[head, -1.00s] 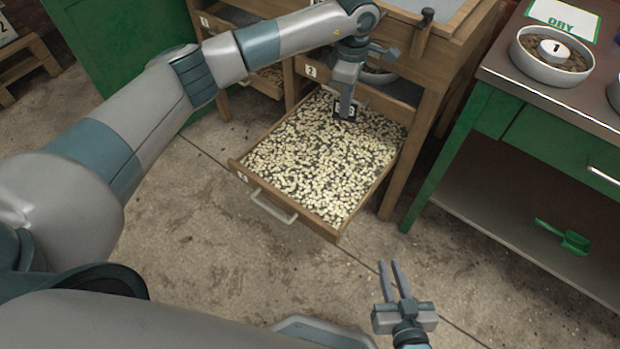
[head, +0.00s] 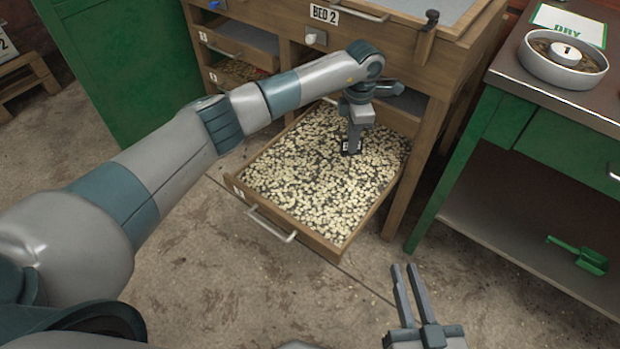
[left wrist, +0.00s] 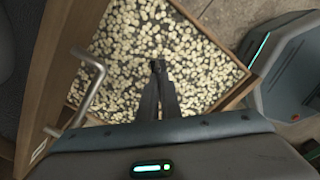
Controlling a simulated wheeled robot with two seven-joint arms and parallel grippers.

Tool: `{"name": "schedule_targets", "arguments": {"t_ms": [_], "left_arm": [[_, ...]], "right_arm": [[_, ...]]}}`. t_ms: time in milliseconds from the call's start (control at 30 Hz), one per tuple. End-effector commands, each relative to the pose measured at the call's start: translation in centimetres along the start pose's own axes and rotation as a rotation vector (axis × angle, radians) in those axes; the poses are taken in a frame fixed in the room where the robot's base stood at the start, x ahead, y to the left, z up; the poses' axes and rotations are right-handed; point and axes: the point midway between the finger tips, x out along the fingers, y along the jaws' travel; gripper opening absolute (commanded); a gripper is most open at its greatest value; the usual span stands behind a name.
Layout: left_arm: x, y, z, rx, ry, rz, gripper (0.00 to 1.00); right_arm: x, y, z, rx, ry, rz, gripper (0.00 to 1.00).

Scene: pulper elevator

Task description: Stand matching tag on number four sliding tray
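The sliding tray (head: 300,235) is pulled out of the wooden cabinet and filled with pale beans. A small label (head: 238,190) is on its front at the left; its number is too small to read. My left gripper (head: 354,138) is over the back part of the tray, pointing down, shut on a small black tag (head: 350,148) with a white mark I cannot read. The tag also shows at the fingertips in the left wrist view (left wrist: 158,66). I cannot tell whether it touches the beans. My right gripper (head: 410,272) is open and empty, low in front of the tray.
The cabinet (head: 425,75) rises behind the tray, with other trays (head: 240,73) at left. A green bench (head: 500,112) at right holds a round dish (head: 562,72). A green scoop (head: 580,257) lies on its lower shelf. The floor before the tray is clear.

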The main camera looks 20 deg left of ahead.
Motion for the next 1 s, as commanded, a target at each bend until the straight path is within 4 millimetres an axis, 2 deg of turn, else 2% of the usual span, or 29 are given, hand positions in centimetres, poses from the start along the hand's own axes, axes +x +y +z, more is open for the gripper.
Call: {"name": "schedule_targets", "arguments": {"t_ms": [167, 600, 800, 1000], "left_arm": [[1.4, -0.1, -2.2, -0.001, 0.002, -0.001, 0.0], [6.0, -0.4, -10.0, -0.001, 0.001, -0.001, 0.0], [6.7, -0.4, -11.2, 0.0, 0.0, 0.001, 0.0], [6.7, -0.4, -11.3, 0.0, 0.0, 0.001, 0.0]], "right_arm": [[0.0, 0.0, 0.1, 0.0, -0.003, 0.0, 0.17], [0.0, -0.1, -0.3, -0.001, 0.017, -0.001, 0.17], [0.0, -0.1, -0.4, -0.001, 0.023, -0.002, 0.17], [0.0, -0.1, -0.4, -0.002, 0.023, -0.002, 0.17]]}}
